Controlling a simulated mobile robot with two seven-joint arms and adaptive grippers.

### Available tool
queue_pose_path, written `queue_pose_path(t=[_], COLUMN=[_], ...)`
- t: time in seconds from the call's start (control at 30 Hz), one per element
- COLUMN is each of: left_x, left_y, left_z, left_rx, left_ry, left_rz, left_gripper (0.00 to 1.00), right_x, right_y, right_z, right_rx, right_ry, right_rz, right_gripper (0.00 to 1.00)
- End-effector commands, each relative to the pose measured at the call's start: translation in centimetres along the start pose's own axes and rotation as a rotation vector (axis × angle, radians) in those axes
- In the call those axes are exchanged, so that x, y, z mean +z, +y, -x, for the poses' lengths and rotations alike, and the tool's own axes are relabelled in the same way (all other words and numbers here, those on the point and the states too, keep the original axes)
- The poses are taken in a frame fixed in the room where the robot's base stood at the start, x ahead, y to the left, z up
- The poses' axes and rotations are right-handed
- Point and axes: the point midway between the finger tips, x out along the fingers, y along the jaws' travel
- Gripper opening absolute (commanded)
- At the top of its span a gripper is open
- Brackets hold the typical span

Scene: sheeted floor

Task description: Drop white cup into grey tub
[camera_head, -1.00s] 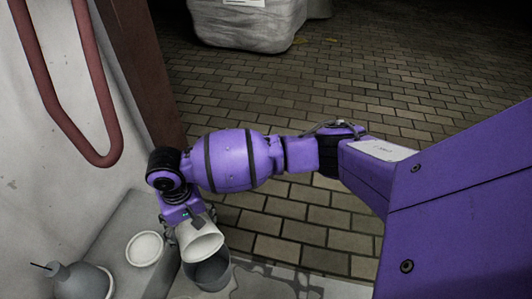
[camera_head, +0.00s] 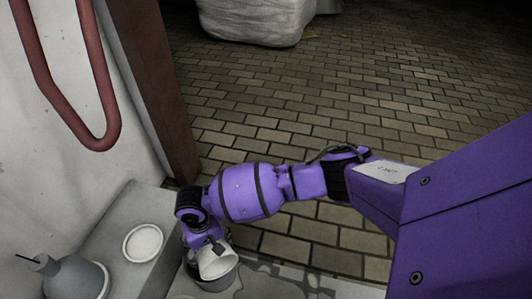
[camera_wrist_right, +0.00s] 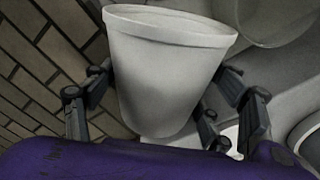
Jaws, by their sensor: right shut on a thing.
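The white cup (camera_head: 217,263) is held in my right gripper (camera_head: 206,247), low over the mouth of the grey tub (camera_head: 212,286) in the head view. The cup is tilted and lies within the tub's outline. I cannot tell how far it is inside the tub. In the right wrist view the cup (camera_wrist_right: 165,75) fills the middle, with the fingers closed on either side of it. A grey rounded shape at the upper right of that view may be the tub. My left gripper is not in view.
A round white dish (camera_head: 143,243) sits on the grey surface left of the tub. A grey bottle (camera_head: 72,279) with a dark spout stands at the lower left. A brown post (camera_head: 150,100) and a wall rise behind. A large pale sack (camera_head: 255,22) stands on the brick floor.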

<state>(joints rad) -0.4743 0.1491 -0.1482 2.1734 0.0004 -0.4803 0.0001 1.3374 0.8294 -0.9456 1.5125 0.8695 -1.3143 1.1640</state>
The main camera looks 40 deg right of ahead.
Motion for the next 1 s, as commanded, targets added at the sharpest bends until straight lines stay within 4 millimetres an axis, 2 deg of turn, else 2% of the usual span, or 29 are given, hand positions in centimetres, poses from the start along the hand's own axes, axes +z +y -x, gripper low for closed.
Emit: queue_pose_path(t=[0.1,0.33,0.37,0.53,0.8,1.0], left_x=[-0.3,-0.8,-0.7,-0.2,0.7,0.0], left_y=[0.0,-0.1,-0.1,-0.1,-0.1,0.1], left_z=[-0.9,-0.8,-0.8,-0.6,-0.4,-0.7], left_rx=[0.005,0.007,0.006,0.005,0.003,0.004], left_ry=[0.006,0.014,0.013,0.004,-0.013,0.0], left_rz=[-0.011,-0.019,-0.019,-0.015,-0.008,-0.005], left_gripper=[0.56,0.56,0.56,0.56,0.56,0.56], right_x=[-0.4,-0.4,-0.4,-0.4,-0.4,-0.4], right_y=[-0.2,-0.2,-0.2,-0.2,-0.2,-0.2], right_z=[-0.5,-0.3,-0.3,-0.3,-0.3,0.4], right_rx=[-0.003,-0.004,-0.004,-0.003,-0.003,-0.003], right_ry=[0.006,0.008,0.008,0.007,0.007,0.007], right_rz=[0.001,0.001,0.001,0.001,0.001,0.001], right_gripper=[0.51,0.51,0.77,0.98,0.98,0.98])
